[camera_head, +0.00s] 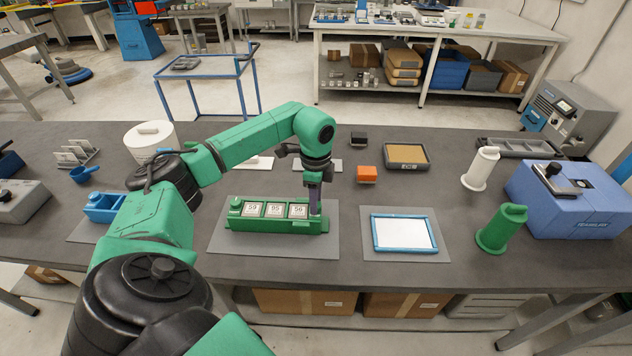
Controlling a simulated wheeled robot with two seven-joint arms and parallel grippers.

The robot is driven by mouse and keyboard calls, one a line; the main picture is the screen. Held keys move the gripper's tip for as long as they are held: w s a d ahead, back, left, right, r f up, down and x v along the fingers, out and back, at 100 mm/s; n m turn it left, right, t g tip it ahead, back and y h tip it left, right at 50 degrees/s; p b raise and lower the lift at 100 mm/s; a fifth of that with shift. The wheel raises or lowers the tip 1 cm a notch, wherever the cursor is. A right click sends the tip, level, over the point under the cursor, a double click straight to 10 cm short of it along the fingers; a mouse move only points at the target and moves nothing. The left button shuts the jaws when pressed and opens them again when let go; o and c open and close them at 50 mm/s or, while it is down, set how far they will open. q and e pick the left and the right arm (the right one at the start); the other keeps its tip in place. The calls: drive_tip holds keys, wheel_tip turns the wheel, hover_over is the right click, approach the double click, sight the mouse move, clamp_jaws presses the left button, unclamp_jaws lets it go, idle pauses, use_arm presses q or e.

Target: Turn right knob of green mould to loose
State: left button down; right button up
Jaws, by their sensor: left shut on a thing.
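The green mould (262,225) lies on a grey mat on the dark bench, in the middle of the head view. It holds several white specimens with the numbers 59, 95 and 56 on top. Its left knob (236,203) shows at its left end. My left gripper (315,207) points straight down at the right end of the mould and is shut on the right knob. The fingers hide that knob, so its angle cannot be told. My right gripper is not in view.
A blue-framed white tray (404,233) lies on a mat to the right. A green cylinder (502,228), a white cylinder (481,168) and a blue machine (572,200) stand further right. An orange block (366,174) and a tan-filled tray (407,156) lie behind.

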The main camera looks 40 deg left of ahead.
use_arm(q)
drive_tip(key=c, duration=0.5)
unclamp_jaws()
drive_tip(key=shift+s, duration=0.1)
wheel_tip(320, 180, up, 15)
drive_tip(key=shift+s+f, duration=0.1)
drive_tip(key=shift+f, duration=0.05)
